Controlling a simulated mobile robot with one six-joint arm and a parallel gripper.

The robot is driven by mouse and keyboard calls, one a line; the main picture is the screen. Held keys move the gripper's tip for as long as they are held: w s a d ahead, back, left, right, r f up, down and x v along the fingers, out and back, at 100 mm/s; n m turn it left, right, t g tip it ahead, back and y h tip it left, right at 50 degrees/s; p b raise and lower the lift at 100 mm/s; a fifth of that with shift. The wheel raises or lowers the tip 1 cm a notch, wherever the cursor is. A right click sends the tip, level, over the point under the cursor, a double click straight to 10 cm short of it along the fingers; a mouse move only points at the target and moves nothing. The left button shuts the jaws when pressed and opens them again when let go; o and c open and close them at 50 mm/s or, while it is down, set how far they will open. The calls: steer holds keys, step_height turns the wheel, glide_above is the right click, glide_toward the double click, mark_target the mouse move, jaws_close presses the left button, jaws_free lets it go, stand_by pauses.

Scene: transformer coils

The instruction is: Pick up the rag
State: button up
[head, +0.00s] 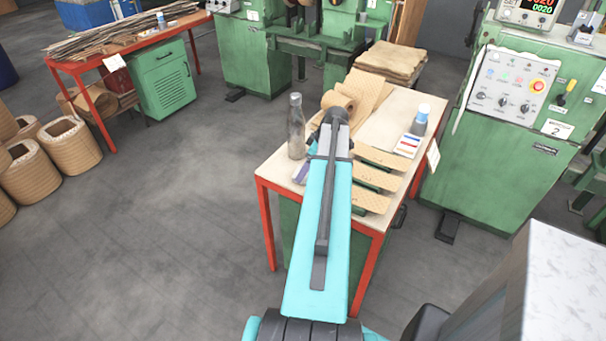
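A small purple-grey item (301,174), which may be the rag, lies at the left edge of the red-legged worktable (290,198). My arm hides its right part, so I cannot make out its full shape. My cyan arm reaches out over the table from the bottom of the head view, and its far end is above the middle of the tabletop.
A grey bottle (296,128) stands just behind the purple-grey item. A rolled tan sheet (340,102), slatted tan pieces (380,158) and a blue-capped bottle (420,120) are also on the table. A green control cabinet (500,135) stands right.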

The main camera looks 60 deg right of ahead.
steer(key=shift+p+x, duration=0.45)
steer(key=shift+x, duration=1.05)
steer(key=shift+c, duration=0.3)
steer(key=c, duration=1)
